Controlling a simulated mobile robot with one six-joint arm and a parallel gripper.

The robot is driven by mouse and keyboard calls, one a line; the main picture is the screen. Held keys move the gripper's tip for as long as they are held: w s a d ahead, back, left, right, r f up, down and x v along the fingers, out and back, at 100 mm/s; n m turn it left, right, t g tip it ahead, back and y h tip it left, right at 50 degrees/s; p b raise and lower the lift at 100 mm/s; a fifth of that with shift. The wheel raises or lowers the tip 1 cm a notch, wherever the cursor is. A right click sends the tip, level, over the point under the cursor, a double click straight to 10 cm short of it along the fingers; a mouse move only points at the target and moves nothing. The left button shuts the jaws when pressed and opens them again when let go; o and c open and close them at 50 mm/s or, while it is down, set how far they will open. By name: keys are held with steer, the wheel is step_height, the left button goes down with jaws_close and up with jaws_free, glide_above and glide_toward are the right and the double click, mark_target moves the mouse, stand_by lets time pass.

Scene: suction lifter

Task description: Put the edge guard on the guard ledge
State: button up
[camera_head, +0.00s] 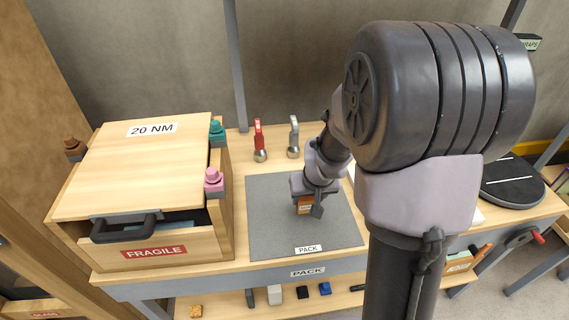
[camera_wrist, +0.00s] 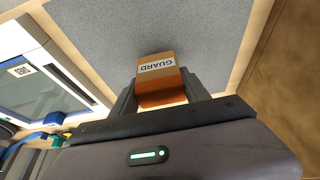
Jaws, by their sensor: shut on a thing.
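The edge guard (camera_wrist: 157,74) is an orange-brown block with a white GUARD label. In the wrist view it sits between the two fingers of my gripper (camera_wrist: 160,92), which is shut on it. In the head view, my gripper (camera_head: 309,207) is over the grey PACK mat (camera_head: 268,226), with the orange guard (camera_head: 303,208) showing at its fingers. I cannot tell whether the guard touches the mat. No ledge labelled for the guard can be made out in either view.
A wooden crate (camera_head: 90,188) marked FRAGILE and 20 NM stands left of the mat, with coloured knobs at its corners. A red-handled tool (camera_head: 258,138) and a grey one (camera_head: 294,138) stand behind the mat. A black round plate (camera_head: 514,180) is at right. My arm hides part of the bench.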

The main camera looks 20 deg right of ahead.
steer(key=w+d, duration=0.1)
steer(key=w, duration=0.1)
steer(key=w+d, duration=0.1)
steer(key=shift+w+d+f, duration=0.3)
steer(key=shift+w, duration=0.05)
step_height(320, 180, down, 4)
steer(key=b, duration=0.2)
steer(key=shift+r+b, duration=0.15)
steer(key=shift+b, duration=0.15)
steer(key=shift+r, duration=0.15)
steer(key=shift+f, duration=0.2)
steer(key=o, duration=1.4)
steer(key=shift+c, duration=0.2)
